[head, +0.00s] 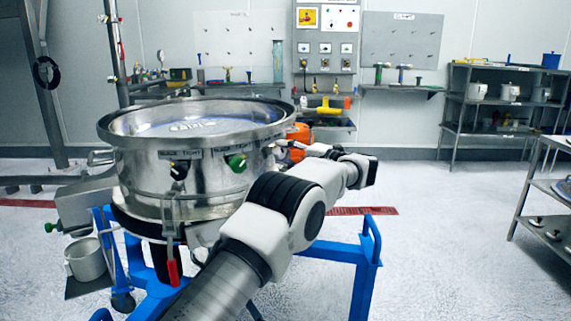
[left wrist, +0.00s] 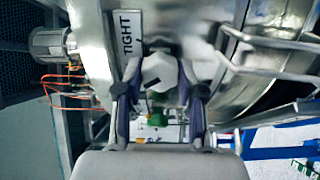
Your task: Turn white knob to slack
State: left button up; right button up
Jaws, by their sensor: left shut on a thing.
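The metal sifter (head: 190,140) stands on a blue frame in the head view. In the left wrist view the white knob (left wrist: 160,70) sits on the sifter's side, with a dark mark on its face. A "TIGHT" label (left wrist: 129,34) is beside it, up and to the left. My left gripper (left wrist: 159,86) is shut on the knob, one finger on each side. In the head view, my left arm reaches to the sifter's right side, and the white knob cannot be made out there. My right gripper is not in view.
A black knob (head: 179,170) and a green knob (head: 236,162) are on the sifter's front. A red-handled clamp (head: 172,272) hangs below. The blue frame (head: 345,252) extends right. A metal cup (head: 86,260) is at left. Open floor lies to the right.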

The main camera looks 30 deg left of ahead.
pick_arm(q)
jog(key=shift+n+b, duration=0.65)
jog(key=shift+n, duration=0.35)
jog(key=o, duration=1.1)
jog(key=shift+o, duration=0.2)
jog(key=d, duration=1.2)
